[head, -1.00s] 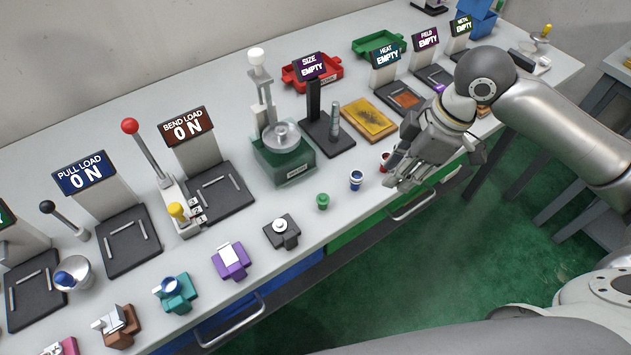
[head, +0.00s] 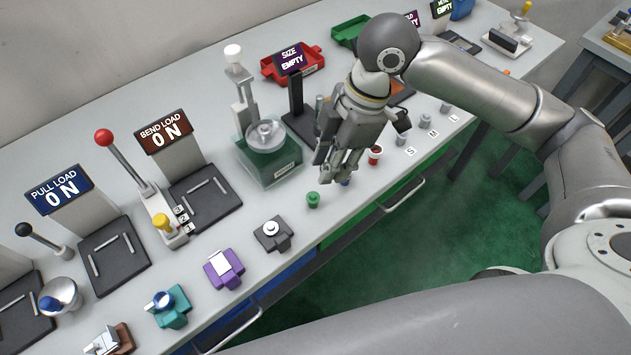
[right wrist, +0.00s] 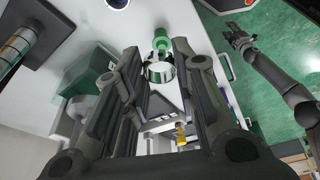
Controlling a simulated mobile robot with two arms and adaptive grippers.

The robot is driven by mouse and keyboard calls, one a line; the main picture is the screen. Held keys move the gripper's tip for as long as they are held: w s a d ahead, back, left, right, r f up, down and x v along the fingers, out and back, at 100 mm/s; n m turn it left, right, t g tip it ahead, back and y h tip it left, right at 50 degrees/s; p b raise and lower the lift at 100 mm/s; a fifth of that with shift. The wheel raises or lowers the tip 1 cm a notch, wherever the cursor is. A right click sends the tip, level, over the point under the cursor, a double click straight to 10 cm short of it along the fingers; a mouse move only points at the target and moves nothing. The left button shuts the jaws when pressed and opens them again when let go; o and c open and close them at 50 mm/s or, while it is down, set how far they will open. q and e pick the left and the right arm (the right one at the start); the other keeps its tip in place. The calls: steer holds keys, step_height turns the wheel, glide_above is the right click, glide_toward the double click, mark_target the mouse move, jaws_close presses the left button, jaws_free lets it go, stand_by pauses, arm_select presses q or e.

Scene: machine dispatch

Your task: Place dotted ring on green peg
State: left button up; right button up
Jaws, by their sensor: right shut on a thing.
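My right gripper (head: 327,178) is over the front edge of the table, pointing down, beside the green peg (head: 313,199), which stands upright and bare just left of the fingertips. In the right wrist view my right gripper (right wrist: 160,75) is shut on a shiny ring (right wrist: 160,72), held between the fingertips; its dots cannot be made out. The green peg (right wrist: 161,38) shows just beyond the ring, apart from it or barely overlapping in the picture. The ring is hidden in the head view. My left gripper (right wrist: 238,38) shows small in the right wrist view, fingers unclear.
A blue peg (head: 345,183) is mostly hidden behind the right gripper. A grey block (head: 273,234) and a purple block (head: 224,268) stand to the left. A green-based scale (head: 268,160) stands behind.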

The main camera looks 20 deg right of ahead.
mark_target(313, 196)
steer(key=a+f, duration=0.2)
steer(key=f, duration=0.1)
steer(key=shift+a+f, duration=0.1)
steer(key=shift+a, duration=0.15)
steer(key=shift+d+p+x, duration=0.15)
steer(key=shift+p+x, duration=0.05)
steer(key=shift+x, duration=0.65)
steer(key=shift+d+p+x, duration=0.15)
steer(key=shift+x, duration=0.75)
steer(key=shift+f, duration=0.1)
steer(key=o, duration=0.9)
steer(key=v, duration=1.2)
